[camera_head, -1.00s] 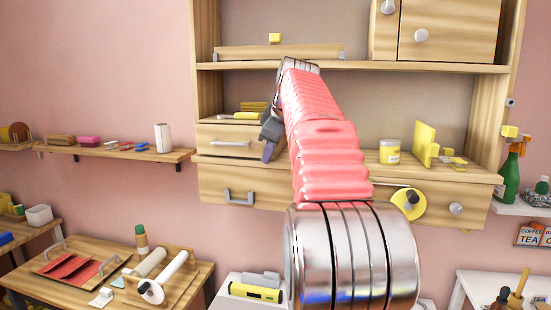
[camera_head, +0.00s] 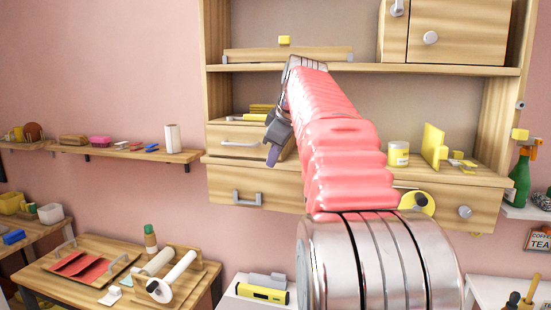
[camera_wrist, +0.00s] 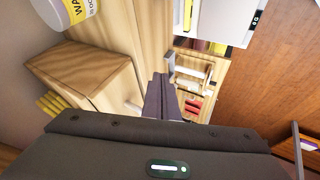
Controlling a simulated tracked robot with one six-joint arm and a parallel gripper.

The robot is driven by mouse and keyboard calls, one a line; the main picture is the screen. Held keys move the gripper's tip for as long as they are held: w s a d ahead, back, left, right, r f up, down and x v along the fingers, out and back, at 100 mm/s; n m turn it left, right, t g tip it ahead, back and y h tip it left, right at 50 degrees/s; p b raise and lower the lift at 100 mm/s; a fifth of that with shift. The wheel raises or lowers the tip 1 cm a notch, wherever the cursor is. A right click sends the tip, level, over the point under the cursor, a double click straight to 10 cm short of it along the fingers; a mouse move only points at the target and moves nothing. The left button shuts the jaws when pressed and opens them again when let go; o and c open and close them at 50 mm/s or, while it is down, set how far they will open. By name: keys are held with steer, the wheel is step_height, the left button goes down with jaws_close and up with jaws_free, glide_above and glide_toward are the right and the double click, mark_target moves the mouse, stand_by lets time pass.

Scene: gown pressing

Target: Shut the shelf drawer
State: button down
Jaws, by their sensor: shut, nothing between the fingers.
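A small wooden drawer (camera_head: 222,140) with a grey bar handle sits on the left of the wall shelf in the head view. Yellow items show above its front; I cannot tell how far it stands out. A wider drawer (camera_head: 225,184) with a grey handle is below it. My gripper (camera_head: 272,155) is shut and empty, pointing down just in front of the small drawer's right part. In the wrist view, the shut dark fingers (camera_wrist: 163,93) are right of a wooden box-like part (camera_wrist: 92,72) with a pale handle. Contact is not clear.
A yellow-labelled tub (camera_head: 398,154) and a yellow upright piece (camera_head: 433,144) stand on the shelf to the right. My arm hides the shelf's middle. A low table (camera_head: 190,300) with a red-lined tray and rollers stands below left.

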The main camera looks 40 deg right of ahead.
steer(key=v, duration=0.9)
steer(key=shift+d+r, duration=0.1)
stand_by(0.4)
step_height(320, 180, down, 7)
steer(key=d+m, duration=0.2)
steer(key=m, duration=0.3)
steer(key=s+a+f+m+g, duration=0.2)
steer(key=a+f+m, duration=0.1)
steer(key=a+f, duration=0.5)
steer(key=s+a+f+n+y, duration=0.1)
steer(key=s+a+f, duration=0.8)
steer(key=a, duration=0.3)
steer(key=s+a+f+y, duration=0.1)
steer(key=s+a+f, duration=0.8)
steer(key=a+f, duration=0.2)
steer(key=shift+s+a+n, duration=0.15)
steer(key=shift+a+n, duration=0.25)
steer(key=shift+a, duration=0.3)
